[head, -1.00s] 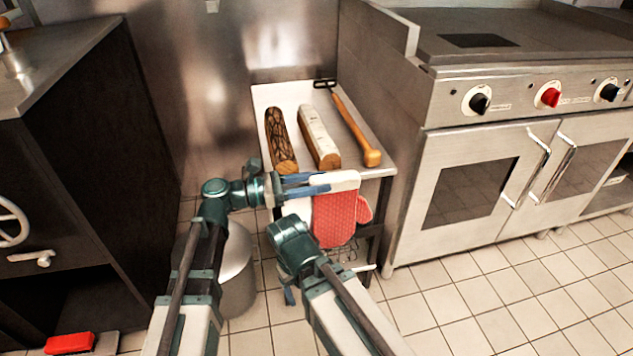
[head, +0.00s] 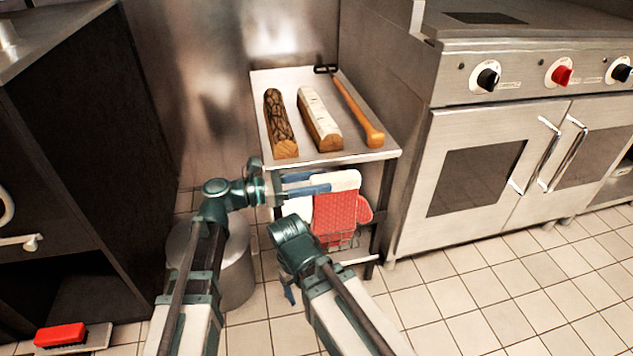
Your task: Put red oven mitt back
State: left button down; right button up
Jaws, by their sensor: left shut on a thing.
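The red oven mitt (head: 335,214) has a pale cuff and hangs with its cuff up and thumb to the right. It shows just in front of the small steel side table (head: 350,156), below the tabletop edge. My left gripper (head: 322,188) has blue fingers and is shut on the mitt at its cuff. The mitt's lower part overlaps a wire basket (head: 345,241) under the table; I cannot tell whether they touch. My right arm reaches up from the bottom, and its gripper (head: 289,295) shows only as a small blue part pointing down.
Two logs, one dark (head: 279,122) and one pale-barked (head: 318,118), and a wooden-handled tool (head: 354,108) lie on the table. A range (head: 480,150) stands right. A metal bin (head: 236,262) and a red brush (head: 60,335) are left. Floor at right is clear.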

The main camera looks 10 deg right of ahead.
pick_arm(q)
jog(key=shift+f+b, duration=0.45)
jog(key=shift+b, duration=0.05)
jog(key=shift+c, duration=1.7)
grip_release()
jog(key=shift+a, duration=0.1)
jog(key=a, duration=1.3)
jog(key=shift+s+a, duration=0.25)
jog(key=shift+a, duration=0.1)
